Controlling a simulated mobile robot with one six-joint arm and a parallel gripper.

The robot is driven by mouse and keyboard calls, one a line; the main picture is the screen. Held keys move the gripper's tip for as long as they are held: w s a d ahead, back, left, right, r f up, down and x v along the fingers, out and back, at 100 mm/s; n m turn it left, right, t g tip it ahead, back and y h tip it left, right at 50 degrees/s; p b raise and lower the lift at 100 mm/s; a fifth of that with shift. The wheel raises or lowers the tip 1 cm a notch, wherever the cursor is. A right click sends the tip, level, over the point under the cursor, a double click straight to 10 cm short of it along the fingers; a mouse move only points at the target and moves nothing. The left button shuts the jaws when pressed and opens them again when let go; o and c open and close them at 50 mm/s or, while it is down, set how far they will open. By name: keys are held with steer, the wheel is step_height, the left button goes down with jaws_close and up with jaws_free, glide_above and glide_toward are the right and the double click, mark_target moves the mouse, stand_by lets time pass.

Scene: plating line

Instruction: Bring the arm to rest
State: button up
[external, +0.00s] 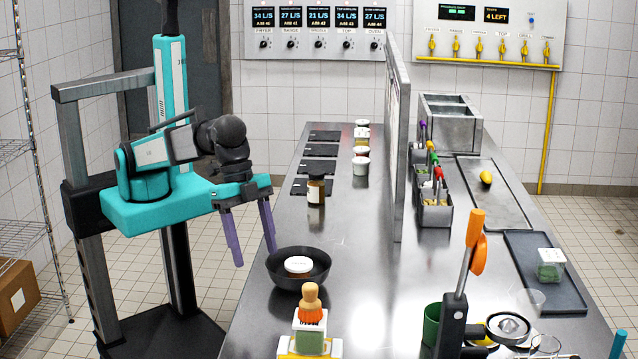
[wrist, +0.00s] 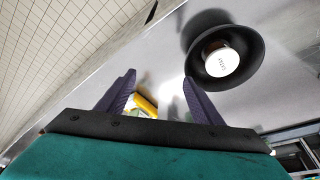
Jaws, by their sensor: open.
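My arm is teal and black and stands at the left of the steel table in the external view. My gripper (external: 252,235) hangs near the table's left edge, its two purple fingers spread and pointing down. Nothing is between the fingers. In the wrist view the fingers of my gripper (wrist: 158,95) are also apart. The dark bowl (external: 277,272), with a white-lidded jar (external: 298,266) in it, stands just right of and below my gripper. In the wrist view the bowl (wrist: 252,75) and jar (wrist: 221,62) are at the upper right, clear of the fingers.
A steel table (external: 345,255) fills the middle. A brown jar (external: 316,188) and several white-lidded jars stand farther back on it. A wooden-handled brush (external: 310,300) stands near the front. An upright panel (external: 397,130) divides the table. Floor shows left of the table.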

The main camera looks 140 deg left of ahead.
steer(key=d+f+m+h+b, duration=0.1)
steer(key=d+f+m+b, duration=0.25)
steer(key=d+f, duration=1)
steer(key=s+d+f+m+g, duration=0.1)
steer(key=s+f, duration=0.2)
steer(key=f, duration=0.4)
steer(key=s+f+m, duration=0.1)
steer(key=s+f, duration=0.2)
steer(key=f, duration=0.5)
steer(key=s+a+f+n+g+y+p, duration=0.1)
steer(key=s+a+f+g+p, duration=0.1)
steer(key=s+a+f, duration=0.55)
steer(key=s+a+f+n+g+p, duration=0.2)
steer(key=s+a+f, duration=0.2)
steer(key=s+f, duration=0.55)
steer(key=s+a+f+g+p, duration=0.1)
steer(key=s+a+f, duration=0.1)
steer(key=s, duration=0.5)
steer(key=s+a+f+n+g+p, duration=0.1)
steer(key=s+a+f+g, duration=0.1)
steer(key=s, duration=0.5)
steer(key=s+a+f+n+g+p, duration=0.1)
steer(key=s+a+f, duration=0.2)
steer(key=s+f, duration=0.2)
steer(key=s, duration=0.2)
steer(key=shift+s+a+f+p, duration=0.2)
steer(key=shift+s+f+p, duration=0.1)
steer(key=shift+s, duration=0.1)
